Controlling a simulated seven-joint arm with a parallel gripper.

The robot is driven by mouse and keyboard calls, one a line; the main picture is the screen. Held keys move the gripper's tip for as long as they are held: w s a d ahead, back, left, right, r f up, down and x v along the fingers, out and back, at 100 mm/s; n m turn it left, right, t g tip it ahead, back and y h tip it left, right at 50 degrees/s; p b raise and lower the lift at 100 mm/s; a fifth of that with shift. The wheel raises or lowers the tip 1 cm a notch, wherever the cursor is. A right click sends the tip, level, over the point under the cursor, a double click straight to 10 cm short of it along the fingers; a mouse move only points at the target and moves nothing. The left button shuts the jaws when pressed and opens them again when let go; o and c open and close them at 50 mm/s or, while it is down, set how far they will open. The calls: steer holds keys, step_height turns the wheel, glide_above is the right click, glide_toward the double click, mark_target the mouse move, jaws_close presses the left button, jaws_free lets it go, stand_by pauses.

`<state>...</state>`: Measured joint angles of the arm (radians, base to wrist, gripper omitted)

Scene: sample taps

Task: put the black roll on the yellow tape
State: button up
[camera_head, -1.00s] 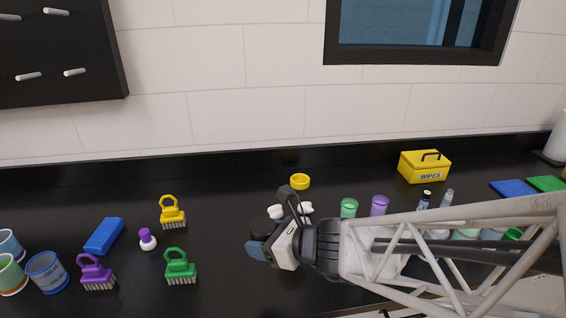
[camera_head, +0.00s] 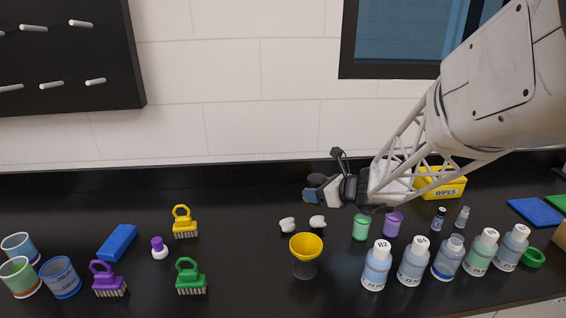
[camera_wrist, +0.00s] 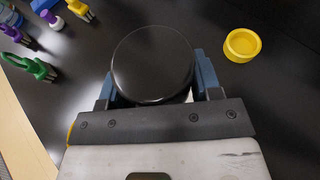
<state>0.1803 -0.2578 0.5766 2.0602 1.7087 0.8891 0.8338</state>
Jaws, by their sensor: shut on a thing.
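The black roll (camera_wrist: 152,65) is a wide, dark, round disc seen from above in the wrist view. My gripper (camera_head: 313,190) is shut on it, with a blue-grey finger on each side. The yellow tape (camera_wrist: 242,45) is a low yellow ring on the black counter, to the upper right of the roll and apart from it in the wrist view. In the head view my gripper is over the back part of the counter and seems to hide the tape. The roll is barely discernible there.
A yellow funnel (camera_head: 306,246) on a dark stand is in front of my gripper, with two white pieces (camera_head: 288,225) nearby. Green (camera_head: 361,228) and purple (camera_head: 393,223) cups and several bottles (camera_head: 414,260) stand right. Brushes (camera_head: 191,278) are left. The wall is close behind.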

steer(key=w+d+f, duration=0.2)
steer(key=f, duration=0.1)
steer(key=w+d+f, duration=0.1)
steer(key=shift+w+d+f, duration=0.1)
steer(key=shift+f, duration=0.85)
steer(key=shift+w, duration=0.1)
steer(key=w, duration=0.5)
steer(key=w+f, duration=0.1)
steer(key=w, duration=0.9)
steer(key=shift+w+f, duration=0.25)
steer(key=shift+w, duration=0.15)
steer(key=shift+f, duration=1.75)
steer(key=shift+f, duration=0.3)
